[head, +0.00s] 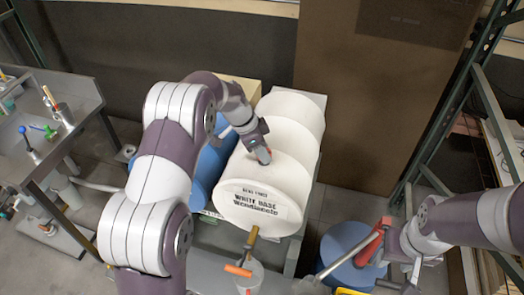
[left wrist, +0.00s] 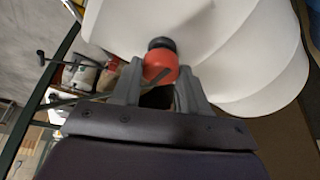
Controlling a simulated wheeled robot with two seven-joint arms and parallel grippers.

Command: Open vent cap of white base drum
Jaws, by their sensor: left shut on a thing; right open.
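The white base drum (head: 285,180) lies on its side in the middle of the head view, its labelled round end facing me. My left gripper (head: 264,155) reaches down to the top of the drum. In the left wrist view its fingers (left wrist: 158,80) are shut on the red vent cap (left wrist: 160,64), which has a black top and sits against the white drum (left wrist: 210,35). In the head view the gripper mostly hides the cap.
A blue drum (head: 209,165) lies left of the white one. A tap with orange handle (head: 239,270) is in front, above a light container (head: 250,280). A round blue lid or drum (head: 345,240) stands near my right gripper. A grey bench (head: 75,105) is at left, green shelving (head: 487,50) at right.

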